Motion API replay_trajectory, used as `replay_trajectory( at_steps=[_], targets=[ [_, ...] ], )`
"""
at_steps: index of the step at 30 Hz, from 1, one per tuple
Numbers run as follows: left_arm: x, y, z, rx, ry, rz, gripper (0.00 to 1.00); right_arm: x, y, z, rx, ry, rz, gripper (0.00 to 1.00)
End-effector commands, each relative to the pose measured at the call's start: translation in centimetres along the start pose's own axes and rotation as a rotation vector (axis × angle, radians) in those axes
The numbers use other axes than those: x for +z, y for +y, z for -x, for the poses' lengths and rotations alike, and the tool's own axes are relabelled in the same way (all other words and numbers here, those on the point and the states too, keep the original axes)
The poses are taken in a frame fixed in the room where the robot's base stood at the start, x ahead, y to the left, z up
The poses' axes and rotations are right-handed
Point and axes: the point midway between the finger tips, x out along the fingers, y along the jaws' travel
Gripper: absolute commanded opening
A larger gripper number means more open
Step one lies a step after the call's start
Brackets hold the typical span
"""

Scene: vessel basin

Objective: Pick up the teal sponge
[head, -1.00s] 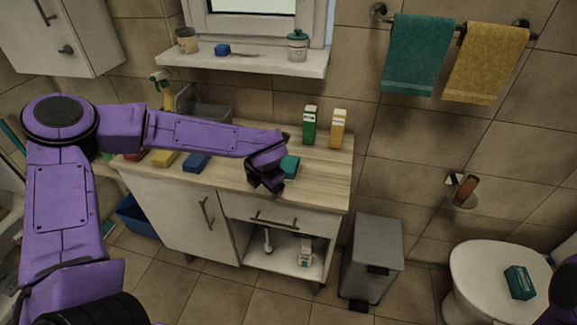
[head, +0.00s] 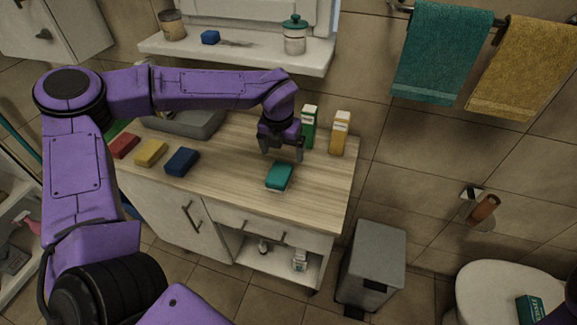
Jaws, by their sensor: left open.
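The teal sponge (head: 279,176) lies flat on the wooden counter (head: 230,178), right of the blue sponge. My right gripper is not in view; only a bit of purple of my arm shows at the right edge.
A red (head: 124,146), a yellow (head: 151,153) and a blue sponge (head: 182,162) lie in a row at left. A grey basin (head: 190,124) is behind my forearm. The counter's front right is clear.

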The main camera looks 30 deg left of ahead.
Motion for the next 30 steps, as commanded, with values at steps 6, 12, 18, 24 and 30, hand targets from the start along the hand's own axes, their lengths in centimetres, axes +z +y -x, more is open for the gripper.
replay_trajectory(
  at_steps=[6, 12, 18, 24, 30],
  targets=[
    [-0.2, 0.3, -3.8, 0.003, 0.004, 0.001, 0.94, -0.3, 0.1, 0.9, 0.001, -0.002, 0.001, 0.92],
    [-0.5, 0.7, -6.2, 0.003, 0.006, 0.0, 0.94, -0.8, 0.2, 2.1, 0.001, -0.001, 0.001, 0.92],
    [-0.8, 0.9, -9.6, 0.001, 0.005, -0.002, 0.94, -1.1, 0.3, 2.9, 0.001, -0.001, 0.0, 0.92],
    [-0.7, 0.8, -10.0, 0.0, 0.001, -0.003, 0.94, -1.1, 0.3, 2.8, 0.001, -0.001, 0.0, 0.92],
    [-0.7, 0.8, -10.1, 0.0, 0.002, -0.003, 0.94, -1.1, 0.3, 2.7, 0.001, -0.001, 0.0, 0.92]
  ],
)
